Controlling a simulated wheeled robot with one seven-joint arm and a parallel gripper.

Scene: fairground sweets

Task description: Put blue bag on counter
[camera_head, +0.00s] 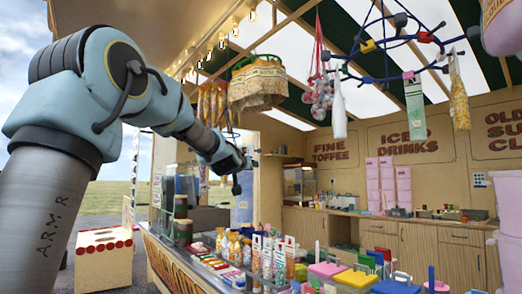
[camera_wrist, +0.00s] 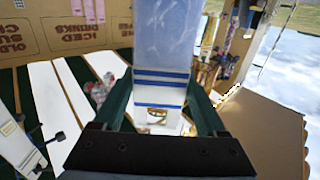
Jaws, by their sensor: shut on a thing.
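The blue bag (camera_wrist: 165,50) is pale and see-through with darker blue stripes, and shows large in the wrist view, in front of my gripper's dark base. In the head view it hangs as a pale blue shape (camera_head: 243,208) under my gripper (camera_head: 238,184), which is shut on it. The bag is in the air, above and behind the near end of the front counter (camera_head: 196,268); no contact with the counter is visible. The fingertips are too small to make out in the head view. A back counter (camera_head: 440,226) with wooden doors runs along the rear wall.
Bottles (camera_head: 233,248) and cartons (camera_head: 267,258) crowd the front counter. Colourful tubs (camera_head: 355,278) stand at the lower right. Bags hang from a blue rack (camera_head: 385,76) and a fringed lamp (camera_head: 257,85) hangs overhead. Pink stacked boxes (camera_head: 403,188) stand at the back.

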